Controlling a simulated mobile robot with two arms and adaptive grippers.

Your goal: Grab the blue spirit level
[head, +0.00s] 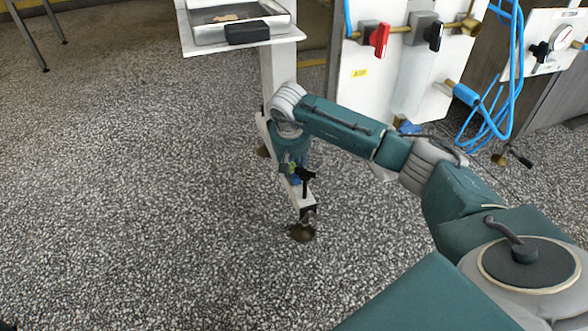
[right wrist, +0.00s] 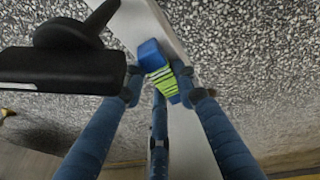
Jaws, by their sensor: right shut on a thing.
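The blue spirit level (right wrist: 150,53) shows in the right wrist view as a blue block with a yellow-green striped patch, over a white beam. My right gripper (right wrist: 165,92) is shut on it, with dark-tipped blue fingers on either side. In the head view the right gripper (head: 294,168) is small and points down at the white foot beam of a stand, with a bit of the blue level (head: 296,181) showing at it. Much of the level is hidden by the fingers. I cannot tell whether it touches the beam. My left gripper is out of view.
A black knobbed part (right wrist: 66,72) is close beside the fingers. The white foot beam (head: 302,198) ends in a round brown foot (head: 302,233). Above stands a tray (head: 238,20) with a black block. Valves and blue hoses (head: 513,80) are at right.

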